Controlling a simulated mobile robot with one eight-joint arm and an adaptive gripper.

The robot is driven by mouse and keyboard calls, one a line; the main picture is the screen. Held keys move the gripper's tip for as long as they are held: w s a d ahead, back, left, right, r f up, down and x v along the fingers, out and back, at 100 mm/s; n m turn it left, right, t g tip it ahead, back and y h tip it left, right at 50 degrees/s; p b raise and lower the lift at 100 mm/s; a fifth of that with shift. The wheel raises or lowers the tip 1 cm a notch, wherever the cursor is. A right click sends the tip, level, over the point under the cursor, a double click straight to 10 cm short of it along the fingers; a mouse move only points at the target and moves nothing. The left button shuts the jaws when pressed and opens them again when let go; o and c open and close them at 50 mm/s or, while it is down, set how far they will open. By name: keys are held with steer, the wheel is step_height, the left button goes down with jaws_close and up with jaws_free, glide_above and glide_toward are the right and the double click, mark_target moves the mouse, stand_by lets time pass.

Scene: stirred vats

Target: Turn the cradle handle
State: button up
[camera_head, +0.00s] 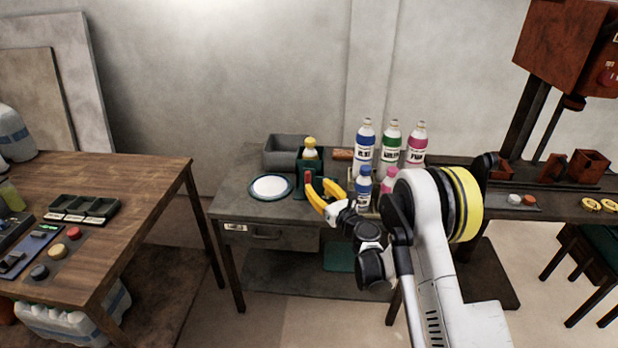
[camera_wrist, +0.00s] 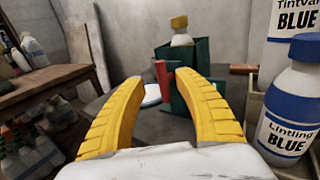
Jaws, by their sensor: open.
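The green cradle (camera_head: 300,187) stands on the grey workbench and holds a bottle with a yellow cap (camera_head: 310,142). Its red handle (camera_head: 308,176) sticks up at the cradle's front. In the wrist view the red handle (camera_wrist: 161,73) shows upright between and beyond my fingertips, with the green cradle (camera_wrist: 201,52) behind and to its right. My gripper (camera_head: 317,184) has yellow fingers, spread apart and empty. In the wrist view my gripper (camera_wrist: 160,80) points at the handle. I cannot tell whether anything touches; the fingers hide the cradle's lower part.
A blue-labelled bottle (camera_wrist: 289,110) stands close on the right of my gripper. Taller bottles (camera_head: 391,147) stand behind it. A white round dish (camera_head: 270,187) lies left of the cradle. A grey bin (camera_head: 281,154) is behind. A wooden table (camera_head: 130,188) is at left.

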mark_target(309, 177)
steer(key=b+x, duration=0.1)
steer(key=x, duration=0.5)
steer(key=shift+w+f+b, duration=0.15)
steer(key=shift+b, duration=0.25)
steer(key=shift+w+a, duration=0.35)
steer(key=shift+w, duration=0.15)
jaws_close()
